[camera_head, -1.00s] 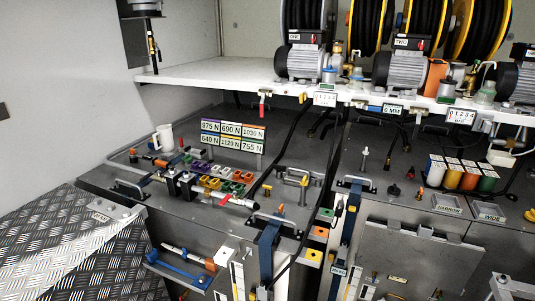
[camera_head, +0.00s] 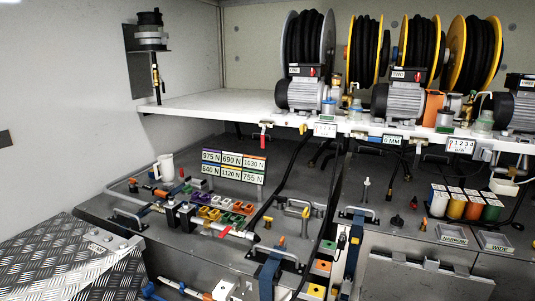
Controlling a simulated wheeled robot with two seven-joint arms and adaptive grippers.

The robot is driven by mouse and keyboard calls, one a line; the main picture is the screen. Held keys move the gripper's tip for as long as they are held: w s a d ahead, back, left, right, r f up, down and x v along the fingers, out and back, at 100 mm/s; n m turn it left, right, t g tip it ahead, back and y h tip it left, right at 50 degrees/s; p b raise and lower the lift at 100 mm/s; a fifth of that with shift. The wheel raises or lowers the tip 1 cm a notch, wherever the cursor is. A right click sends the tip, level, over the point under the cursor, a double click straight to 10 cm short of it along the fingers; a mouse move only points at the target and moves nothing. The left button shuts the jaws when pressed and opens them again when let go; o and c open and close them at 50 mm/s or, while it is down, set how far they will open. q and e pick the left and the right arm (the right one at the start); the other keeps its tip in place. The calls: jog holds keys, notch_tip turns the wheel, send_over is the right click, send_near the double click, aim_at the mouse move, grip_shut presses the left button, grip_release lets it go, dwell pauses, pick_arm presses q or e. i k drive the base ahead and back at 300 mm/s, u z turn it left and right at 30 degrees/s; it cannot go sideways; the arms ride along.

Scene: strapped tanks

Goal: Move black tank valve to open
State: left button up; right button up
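I cannot single out a black tank valve with certainty. A black cylinder (camera_head: 149,29) with a grey band sits on a dark wall bracket at the upper left, and a thin black and brass fitting (camera_head: 156,78) hangs below it. Small handles show under the shelf: a red one (camera_head: 263,130) and a yellow one (camera_head: 303,129). Whether any of them belongs to a black tank, and whether it is open or closed, I cannot tell. Neither of my grippers is in view.
A white shelf (camera_head: 215,103) carries motors (camera_head: 298,95) and hose reels (camera_head: 310,45). Below are grey tank tops with a blue strap (camera_head: 268,270), label plates (camera_head: 232,165), a white mug (camera_head: 165,167) and coloured containers (camera_head: 473,206). Black hoses hang mid-view. Treaded metal (camera_head: 60,255) lies lower left.

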aim_at(149, 204)
jog(key=u, duration=0.35)
jog(key=k, duration=0.45)
jog(key=u, duration=0.95)
jog(key=i, duration=0.9)
jog(key=z, duration=0.55)
